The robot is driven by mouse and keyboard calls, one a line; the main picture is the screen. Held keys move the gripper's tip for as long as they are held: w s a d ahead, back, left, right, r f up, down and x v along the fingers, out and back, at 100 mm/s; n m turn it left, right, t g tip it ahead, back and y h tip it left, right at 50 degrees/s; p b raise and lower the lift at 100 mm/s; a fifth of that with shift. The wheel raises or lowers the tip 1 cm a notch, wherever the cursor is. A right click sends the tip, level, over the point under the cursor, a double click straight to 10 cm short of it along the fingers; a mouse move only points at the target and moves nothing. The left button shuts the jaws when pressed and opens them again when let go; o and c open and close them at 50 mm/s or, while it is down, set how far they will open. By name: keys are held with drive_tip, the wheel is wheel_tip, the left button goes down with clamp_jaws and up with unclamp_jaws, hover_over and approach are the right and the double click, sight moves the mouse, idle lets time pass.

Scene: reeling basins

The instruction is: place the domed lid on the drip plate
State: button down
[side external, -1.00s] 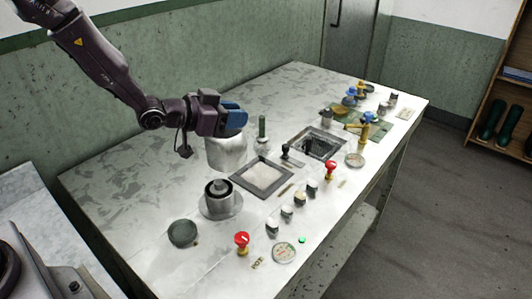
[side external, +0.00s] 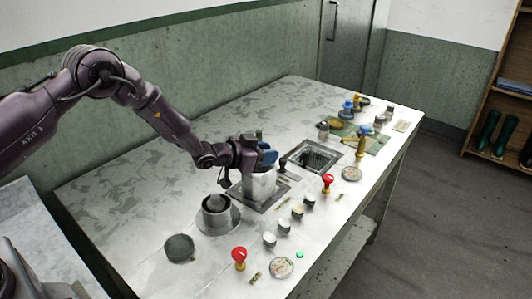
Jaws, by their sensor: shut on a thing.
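My gripper (side external: 266,160), with blue fingers, is shut on a pale, whitish-silver, drum-like thing (side external: 259,185), which I take for the domed lid. It is upright over the left square basin (side external: 277,201) and hides much of it. I cannot tell whether its underside touches the basin. A dark green-grey round disc (side external: 180,248) lies flat and bare at the table's near left and may be the drip plate; I cannot be sure.
A grey round metal unit (side external: 217,214) stands left of the held thing. A second square basin (side external: 318,158) is behind. Red-topped knobs (side external: 239,257), (side external: 327,182) and several small dials line the front edge. The left back tabletop is clear.

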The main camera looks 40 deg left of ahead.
drive_tip(key=shift+f, duration=0.15)
drive_tip(key=c, duration=0.9)
unclamp_jaws()
drive_tip(key=shift+o, duration=0.2)
